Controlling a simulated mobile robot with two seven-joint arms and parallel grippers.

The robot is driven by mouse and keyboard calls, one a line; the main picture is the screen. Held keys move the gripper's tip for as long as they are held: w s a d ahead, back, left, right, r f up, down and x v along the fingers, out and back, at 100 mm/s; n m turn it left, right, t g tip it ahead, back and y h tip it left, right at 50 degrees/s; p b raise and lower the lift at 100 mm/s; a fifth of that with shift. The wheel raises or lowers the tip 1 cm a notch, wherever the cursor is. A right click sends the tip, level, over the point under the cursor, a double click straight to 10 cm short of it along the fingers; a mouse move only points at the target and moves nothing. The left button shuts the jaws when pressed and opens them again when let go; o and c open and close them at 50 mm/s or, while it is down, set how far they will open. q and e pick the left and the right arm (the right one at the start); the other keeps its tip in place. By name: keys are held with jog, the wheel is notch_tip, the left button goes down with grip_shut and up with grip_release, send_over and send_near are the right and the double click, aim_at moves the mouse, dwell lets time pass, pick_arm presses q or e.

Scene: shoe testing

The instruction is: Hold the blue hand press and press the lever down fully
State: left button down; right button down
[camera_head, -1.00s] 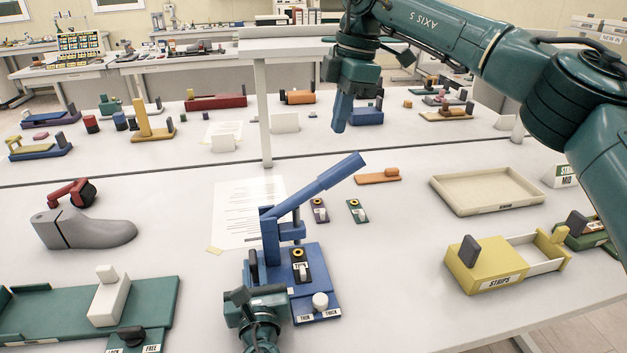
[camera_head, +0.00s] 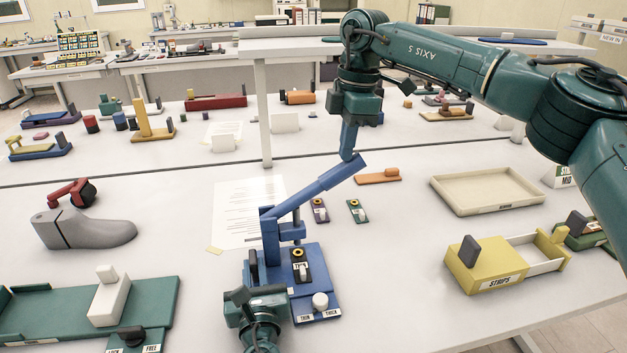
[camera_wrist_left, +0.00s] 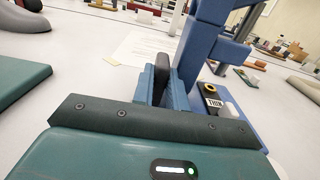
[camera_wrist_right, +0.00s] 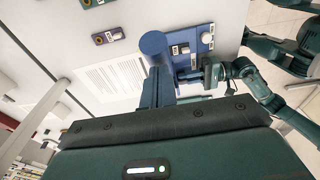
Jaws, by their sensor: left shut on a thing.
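The blue hand press (camera_head: 318,287) stands on the table with its lever (camera_head: 322,184) raised, slanting up to the right. A dark sample piece with a yellow ring and a "THIN" label (camera_head: 300,267) sits on its base. My left gripper (camera_head: 250,283) is at the press's left side. In the left wrist view its blue fingers (camera_wrist_left: 157,82) are shut on the dark upright grip (camera_wrist_left: 161,75). My right gripper (camera_head: 348,152) points down with its blue fingers together, at the lever's free end; contact appears close. The right wrist view shows the lever end (camera_wrist_right: 154,42) just beyond the fingertips (camera_wrist_right: 157,75).
Purple (camera_head: 319,210) and green (camera_head: 357,211) sample pieces and an orange block (camera_head: 378,176) lie right of the press. A cream tray (camera_head: 487,207) and yellow strips box (camera_head: 490,262) stand further right. A grey shoe last (camera_head: 85,229) and green fixture (camera_head: 150,300) stand left.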

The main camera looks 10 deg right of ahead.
jog(key=shift+d+f, duration=0.95)
jog(key=shift+f, duration=3.25)
jog(key=shift+a+r, duration=0.3)
jog(key=shift+r, duration=1.45)
jog(key=shift+a+r, duration=0.35)
jog(key=shift+r, duration=1.35)
jog(key=shift+a+r, duration=0.3)
jog(key=shift+r, duration=1.45)
jog(key=shift+r, duration=0.1)
notch_tip(320, 180, up, 12)
jog(key=d, duration=0.1)
jog(key=shift+d, duration=0.1)
pick_arm(q)
jog(key=c, duration=1.3)
grip_release()
